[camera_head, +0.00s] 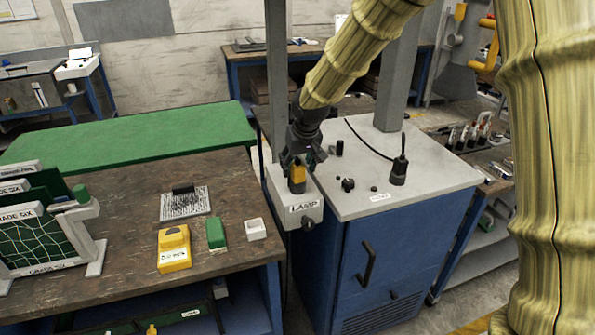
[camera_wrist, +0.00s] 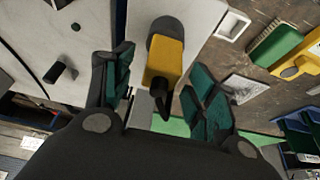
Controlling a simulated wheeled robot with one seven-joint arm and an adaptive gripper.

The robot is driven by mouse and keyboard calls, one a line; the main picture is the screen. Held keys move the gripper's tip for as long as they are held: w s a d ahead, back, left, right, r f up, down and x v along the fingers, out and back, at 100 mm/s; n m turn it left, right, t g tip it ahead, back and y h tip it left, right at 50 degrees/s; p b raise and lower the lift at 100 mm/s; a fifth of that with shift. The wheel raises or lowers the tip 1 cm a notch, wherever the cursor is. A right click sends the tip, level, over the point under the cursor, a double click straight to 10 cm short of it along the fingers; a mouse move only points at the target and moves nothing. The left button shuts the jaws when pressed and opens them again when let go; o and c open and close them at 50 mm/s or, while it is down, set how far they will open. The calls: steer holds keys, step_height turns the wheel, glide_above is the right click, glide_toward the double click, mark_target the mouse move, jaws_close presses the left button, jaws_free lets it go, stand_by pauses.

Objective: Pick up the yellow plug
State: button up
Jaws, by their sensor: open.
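The yellow plug (camera_head: 297,174) stands at the pale box labelled LAMP (camera_head: 306,208), on the near left corner of the grey-topped blue cabinet. In the wrist view the yellow plug (camera_wrist: 166,58) shows between the teal-padded fingers, with a dark round part at its far end and a black part at its near end. My gripper (camera_head: 296,155) is above the plug in the head view. The fingers are open, with visible gaps on both sides of the plug in the wrist view. The exact depth of the fingertips against the plug is hard to tell.
A black upright device (camera_head: 399,168) with a cable and several small black knobs stand on the cabinet top (camera_head: 425,178). On the brown table (camera_head: 130,215) lie a yellow case (camera_head: 174,250), a green block (camera_head: 215,233) and a white open box (camera_head: 256,229). A grey post rises behind the lamp box.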

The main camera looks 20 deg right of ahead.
steer(key=shift+w+f, duration=0.15)
steer(key=shift+f, duration=0.25)
steer(key=shift+c, duration=0.5)
steer(key=c, duration=1)
steer(key=shift+r, duration=0.1)
steer(key=shift+c, duration=0.2)
